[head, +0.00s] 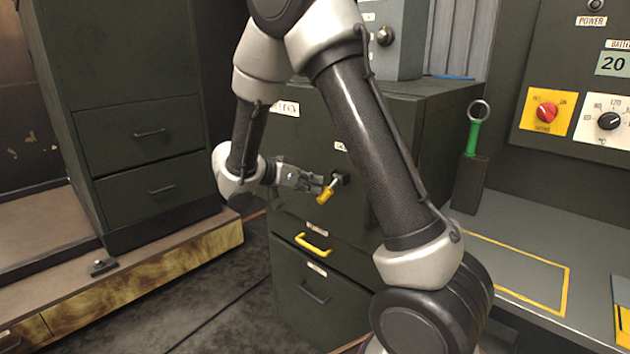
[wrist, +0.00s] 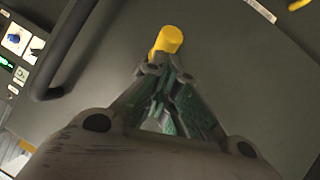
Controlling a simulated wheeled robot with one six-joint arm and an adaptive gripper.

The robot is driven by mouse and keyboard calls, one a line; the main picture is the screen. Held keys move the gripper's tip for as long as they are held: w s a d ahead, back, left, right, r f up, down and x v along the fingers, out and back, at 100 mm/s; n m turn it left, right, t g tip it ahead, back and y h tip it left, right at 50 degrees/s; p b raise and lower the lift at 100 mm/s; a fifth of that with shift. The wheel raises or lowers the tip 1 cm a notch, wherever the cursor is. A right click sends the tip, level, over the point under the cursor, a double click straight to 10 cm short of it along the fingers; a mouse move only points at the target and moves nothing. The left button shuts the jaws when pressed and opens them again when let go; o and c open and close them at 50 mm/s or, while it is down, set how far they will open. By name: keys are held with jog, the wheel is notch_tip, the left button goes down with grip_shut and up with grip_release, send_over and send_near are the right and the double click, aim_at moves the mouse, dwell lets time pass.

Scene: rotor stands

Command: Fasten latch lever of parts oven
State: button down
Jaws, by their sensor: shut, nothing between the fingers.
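The latch lever (head: 327,192) has a yellow grip and a short metal shaft, and sits on the dark green cabinet front (head: 290,215), which appears to be the parts oven. It slants down and to the left from its pivot. My gripper (head: 318,184) is shut and empty, with its fingertips right beside the yellow grip. In the wrist view the yellow grip (wrist: 168,39) shows just beyond my closed fingertips (wrist: 158,66). I cannot tell whether they touch. My arm hides part of the cabinet front in the head view.
A green-handled tool (head: 473,135) stands in a holder on the bench at right. A dark drawer cabinet (head: 140,140) stands at left. Open floor lies between.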

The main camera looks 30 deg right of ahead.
jog(key=shift+f, duration=0.4)
dwell(0.4)
